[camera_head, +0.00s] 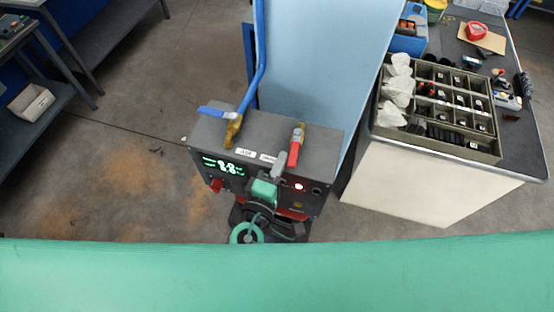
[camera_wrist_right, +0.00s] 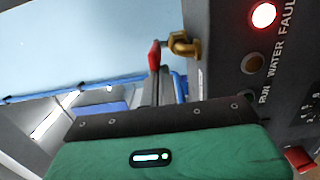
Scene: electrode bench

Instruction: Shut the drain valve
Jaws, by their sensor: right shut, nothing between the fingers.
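A red-handled brass valve (camera_head: 294,152) sits on the right of the dark machine box's top, its handle pointing toward the front panel. A blue-handled brass valve (camera_head: 217,112) sits on the left, under a blue pipe. Small labels lie between them, too small to read surely. My right gripper (camera_head: 280,167) is shut and empty in front of the box, its tips close to the red handle's end. In the right wrist view the shut fingers (camera_wrist_right: 158,85) point at the red handle (camera_wrist_right: 154,55), beside the brass fitting (camera_wrist_right: 184,44); contact cannot be told. My left gripper is out of view.
The machine box (camera_head: 270,140) has a green display (camera_head: 222,165), a red knob and a red-lit lamp (camera_head: 299,187), labelled FAULT in the wrist view. A light blue panel stands behind. A bench with a compartment tray (camera_head: 440,143) is at right. Open floor lies left.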

